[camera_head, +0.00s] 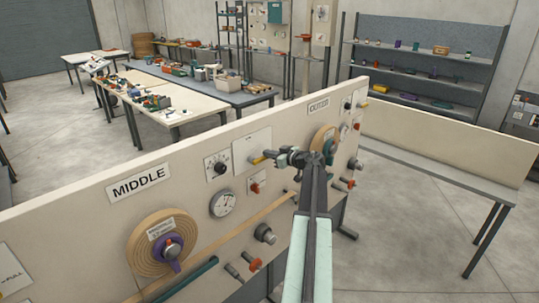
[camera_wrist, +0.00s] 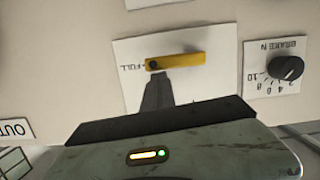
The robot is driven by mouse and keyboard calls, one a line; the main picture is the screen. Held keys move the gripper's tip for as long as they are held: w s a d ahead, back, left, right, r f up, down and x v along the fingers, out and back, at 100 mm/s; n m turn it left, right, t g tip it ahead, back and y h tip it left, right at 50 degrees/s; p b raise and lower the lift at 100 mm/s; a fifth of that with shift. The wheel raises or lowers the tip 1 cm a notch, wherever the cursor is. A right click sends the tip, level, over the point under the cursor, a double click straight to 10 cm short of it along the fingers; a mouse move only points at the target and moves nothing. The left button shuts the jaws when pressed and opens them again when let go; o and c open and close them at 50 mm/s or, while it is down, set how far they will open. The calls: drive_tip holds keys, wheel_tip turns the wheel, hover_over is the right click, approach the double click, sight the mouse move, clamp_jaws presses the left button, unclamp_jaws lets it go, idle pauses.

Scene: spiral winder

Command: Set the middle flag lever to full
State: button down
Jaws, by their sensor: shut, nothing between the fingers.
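A yellow flag lever (camera_head: 257,159) is on a white plate (camera_head: 243,146) on the slanting panel, between the MIDDLE sign (camera_head: 138,184) and the OUTER sign (camera_head: 318,106). In the wrist view the lever (camera_wrist: 185,60) lies nearly level, with its dark pivot at the left end. A FULL label (camera_wrist: 130,67) is beside that pivot end. My gripper (camera_head: 268,154) is shut and empty at the lever. In the wrist view its fingertips (camera_wrist: 157,76) are just below the lever's pivot end; whether they touch it is unclear.
A numbered brake knob (camera_wrist: 286,67) is beside the plate, and a round gauge (camera_head: 223,203) is below it. A wooden spool with a purple lever (camera_head: 172,252) is at the lower left. Several knobs and pegs jut from the panel.

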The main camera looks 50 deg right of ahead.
drive_tip(key=shift+s+d, duration=0.1)
drive_tip(key=shift+s, duration=0.1)
wheel_tip(320, 180, up, 5)
drive_tip(key=p, duration=0.6)
drive_tip(key=d+f+v, duration=0.1)
drive_tip(key=v, duration=0.8)
drive_tip(key=shift+s+a, duration=0.45)
drive_tip(key=shift+r, duration=0.1)
